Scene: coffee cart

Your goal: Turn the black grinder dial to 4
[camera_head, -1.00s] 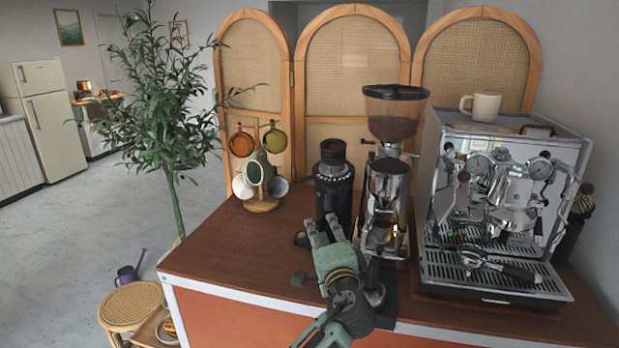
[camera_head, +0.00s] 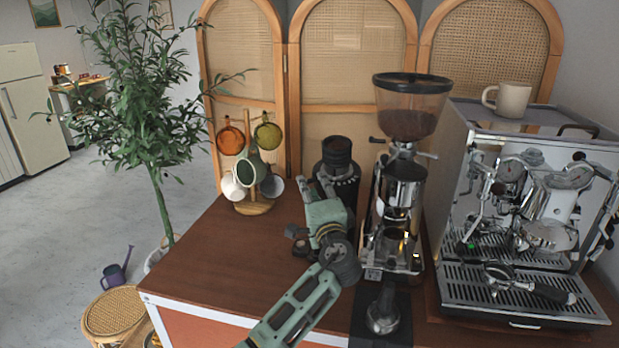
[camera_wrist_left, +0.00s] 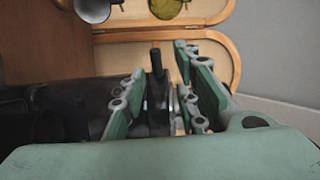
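A tall silver coffee grinder (camera_head: 398,205) with a smoked hopper (camera_head: 410,103) stands left of the espresso machine. In the left wrist view the gripper (camera_wrist_left: 160,98) is open. A black part with an upright stub (camera_wrist_left: 156,62) and a silver disc edge shows between its fingers; I cannot tell whether they touch it. No dial numbers are readable. My right gripper is not in view.
The espresso machine (camera_head: 530,215) stands at the right with a mug (camera_head: 508,98) on top. A mug tree (camera_head: 256,207) stands at the back left. A tamper (camera_head: 383,315) is at the front on a dark mat. The wooden counter's left part is clear.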

